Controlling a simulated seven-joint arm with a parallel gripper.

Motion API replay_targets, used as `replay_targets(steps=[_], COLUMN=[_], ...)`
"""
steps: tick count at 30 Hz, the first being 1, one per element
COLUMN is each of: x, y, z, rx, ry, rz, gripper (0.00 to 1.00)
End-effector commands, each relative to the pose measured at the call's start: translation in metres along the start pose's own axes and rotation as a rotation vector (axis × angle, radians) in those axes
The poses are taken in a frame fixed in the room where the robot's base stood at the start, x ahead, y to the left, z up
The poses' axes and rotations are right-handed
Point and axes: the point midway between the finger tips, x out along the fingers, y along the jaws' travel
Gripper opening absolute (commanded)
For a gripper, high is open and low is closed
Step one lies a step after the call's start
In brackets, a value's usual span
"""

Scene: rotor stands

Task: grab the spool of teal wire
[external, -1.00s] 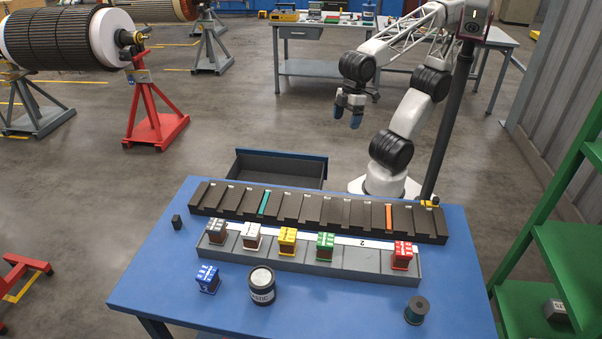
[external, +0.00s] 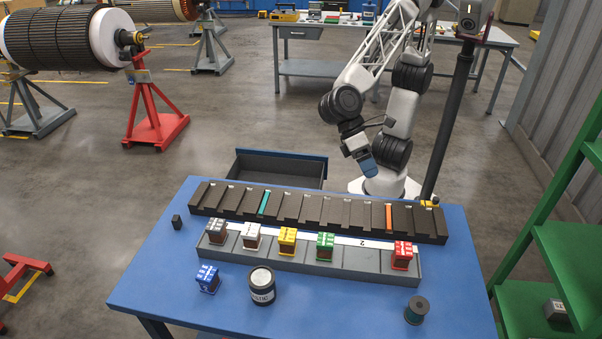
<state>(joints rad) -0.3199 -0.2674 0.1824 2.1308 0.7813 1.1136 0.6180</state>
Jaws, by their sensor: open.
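The spool of teal wire (external: 416,310) stands upright on the blue table near its front right corner. It has dark flanges and a teal band of wire between them. My gripper (external: 370,168) is in the air behind the table's far edge, well apart from the spool and up and left of it in the picture. Its blue fingertips point down and to the right. It is open, with nothing seen between the fingers, though they overlap from this angle.
A dark slotted bar (external: 337,215) spans the table's far side. In front of it a grey tray (external: 365,266) carries several coloured blocks. A blue block (external: 208,279) and a dark jar (external: 262,287) stand at front left. The table (external: 340,305) is clear between jar and spool.

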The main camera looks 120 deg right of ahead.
Motion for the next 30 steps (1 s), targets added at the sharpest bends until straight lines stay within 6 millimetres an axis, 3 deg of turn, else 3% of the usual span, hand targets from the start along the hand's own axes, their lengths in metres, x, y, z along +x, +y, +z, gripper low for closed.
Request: replay_targets(steps=[3, 13, 21, 30], x=[0.026, 0.098, 0.134, 0.161], y=[-0.035, -0.122, -0.16, -0.185], z=[0.006, 0.026, 0.038, 0.047], rx=[0.094, 0.37, 0.506, 0.602], ry=[-0.083, -0.308, -0.412, -0.486], rz=[-0.024, -0.06, -0.061, -0.053], gripper=[0.88, 0.88, 0.88, 0.88])
